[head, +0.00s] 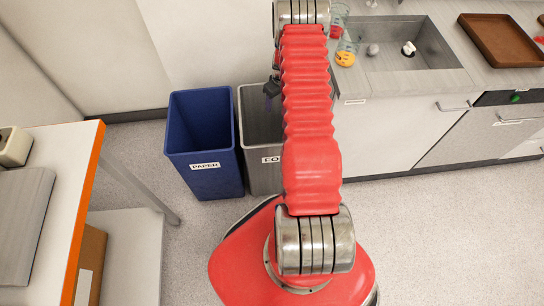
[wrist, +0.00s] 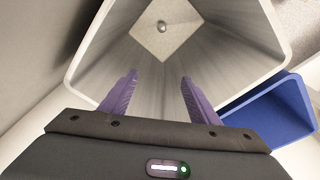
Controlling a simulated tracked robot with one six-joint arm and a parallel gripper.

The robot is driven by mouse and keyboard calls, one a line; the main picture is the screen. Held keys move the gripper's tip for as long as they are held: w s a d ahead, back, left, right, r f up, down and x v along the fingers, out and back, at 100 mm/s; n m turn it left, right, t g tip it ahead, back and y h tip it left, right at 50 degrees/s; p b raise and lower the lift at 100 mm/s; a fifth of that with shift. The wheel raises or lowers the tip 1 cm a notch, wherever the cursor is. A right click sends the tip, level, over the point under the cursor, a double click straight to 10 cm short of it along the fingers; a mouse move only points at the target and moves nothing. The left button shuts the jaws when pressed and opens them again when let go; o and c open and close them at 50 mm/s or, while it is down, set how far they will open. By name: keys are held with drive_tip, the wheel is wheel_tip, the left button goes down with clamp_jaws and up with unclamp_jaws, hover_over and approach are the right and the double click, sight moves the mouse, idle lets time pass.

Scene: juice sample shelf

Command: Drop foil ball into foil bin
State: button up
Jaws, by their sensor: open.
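The foil bin is a grey, open-topped bin (head: 258,125), partly hidden behind my red arm in the head view; only the start of its label shows. In the wrist view the grey bin (wrist: 232,75) fills most of the picture, seen from above. A small shiny foil ball (wrist: 162,27) lies on the bin's pale floor. My gripper (wrist: 159,76) is over the bin's opening, its two purple fingers apart with nothing between them. The ball is well below the fingertips, apart from them.
A blue bin (head: 203,145) labelled PAPER stands left of the grey bin. Behind are a counter with a sink (head: 405,45), glasses holding red and orange contents (head: 345,57), and a brown tray (head: 503,38). An orange-edged table (head: 60,165) is at left. The floor at right is clear.

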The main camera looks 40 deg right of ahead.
wheel_tip(320, 180, up, 11)
drive_tip(key=s, duration=0.1)
drive_tip(key=shift+s, duration=0.35)
idle(1.0)
drive_tip(key=s+a+r+m+g+y, duration=0.1)
drive_tip(key=s+a+m+g, duration=0.15)
drive_tip(key=s+a, duration=0.3)
drive_tip(key=s+a+r+t, duration=0.2)
drive_tip(key=s+a+r, duration=0.3)
drive_tip(key=a+r, duration=0.6)
drive_tip(key=s+a+r+n+t, duration=0.1)
drive_tip(key=s+a+r+t, duration=0.1)
drive_tip(key=s+a+r, duration=0.4)
drive_tip(key=s+a+r+n+t+h, duration=0.1)
drive_tip(key=s+a+r, duration=0.5)
drive_tip(key=a+r, duration=0.9)
wheel_tip(320, 180, up, 3)
drive_tip(key=shift+a+f+t, duration=0.15)
drive_tip(key=shift+a+t, duration=0.15)
drive_tip(key=shift+t, duration=0.35)
